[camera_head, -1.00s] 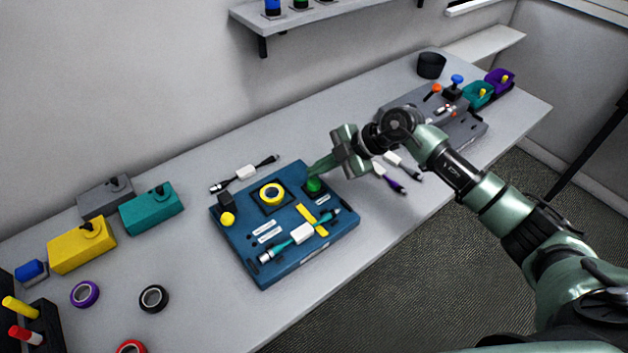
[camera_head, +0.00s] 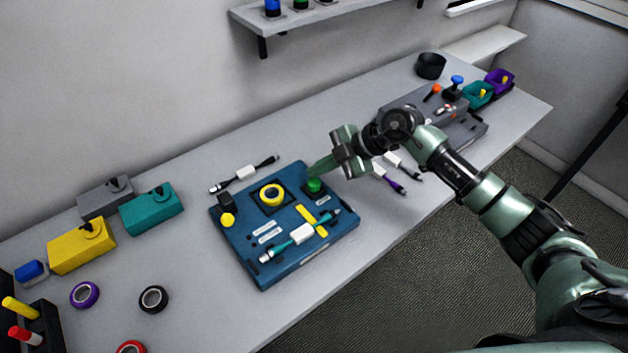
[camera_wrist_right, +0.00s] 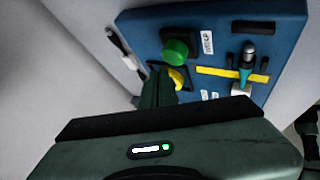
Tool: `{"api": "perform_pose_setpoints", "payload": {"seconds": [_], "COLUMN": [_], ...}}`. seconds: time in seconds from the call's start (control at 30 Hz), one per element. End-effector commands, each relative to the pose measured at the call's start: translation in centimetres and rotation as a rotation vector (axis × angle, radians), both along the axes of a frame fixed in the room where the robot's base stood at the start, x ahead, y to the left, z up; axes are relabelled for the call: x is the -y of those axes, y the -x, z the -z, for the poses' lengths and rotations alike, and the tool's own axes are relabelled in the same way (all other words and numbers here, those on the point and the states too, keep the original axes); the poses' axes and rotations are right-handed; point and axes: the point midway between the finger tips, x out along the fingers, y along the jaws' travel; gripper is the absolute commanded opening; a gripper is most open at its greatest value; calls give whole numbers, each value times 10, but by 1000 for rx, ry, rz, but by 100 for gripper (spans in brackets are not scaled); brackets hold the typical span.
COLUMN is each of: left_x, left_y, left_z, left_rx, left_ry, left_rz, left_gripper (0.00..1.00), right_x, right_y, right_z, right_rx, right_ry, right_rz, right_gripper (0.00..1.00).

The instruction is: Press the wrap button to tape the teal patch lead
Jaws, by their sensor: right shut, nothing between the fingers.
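The blue station (camera_head: 240,258) lies on the table with a green button (camera_head: 315,185) at its back right corner. The button also shows in the right wrist view (camera_wrist_right: 175,51), beside a small white label. The teal patch lead (camera_head: 280,246), with a white block on it, lies across the station front. A yellow strip (camera_head: 306,214) crosses near its right end. My right gripper (camera_head: 312,171) is shut and empty, its fingertips close to the button on the back side; I cannot tell if they touch it. My left gripper is out of view.
A yellow tape roll (camera_head: 271,194) and a yellow knob (camera_head: 228,220) are on the station. A white-blocked cable (camera_head: 245,174) lies behind it. More cables (camera_head: 392,180) lie under my right forearm. A grey station (camera_head: 478,132) stands further right. Boxes and tape rolls stand left.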

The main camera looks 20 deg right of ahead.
Motion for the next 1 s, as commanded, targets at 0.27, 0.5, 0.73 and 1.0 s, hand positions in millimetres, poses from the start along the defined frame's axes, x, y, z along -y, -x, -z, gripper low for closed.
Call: {"api": "perform_pose_setpoints", "payload": {"seconds": [0.27, 0.5, 0.73, 1.0], "left_x": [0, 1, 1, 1], "left_y": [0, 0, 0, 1], "left_z": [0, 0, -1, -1], "left_rx": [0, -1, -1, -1], "left_ry": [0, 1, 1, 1], "left_rz": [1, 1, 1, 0], "left_gripper": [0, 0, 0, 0], "right_x": [0, 0, 0, 0], "right_y": [0, 0, 0, 0], "right_z": [0, 0, 4, 9], "right_rx": [0, 0, -1, 1], "right_ry": [0, 0, 0, 0], "right_rz": [0, 0, 0, 1], "right_gripper": [0, 0, 0, 0]}}
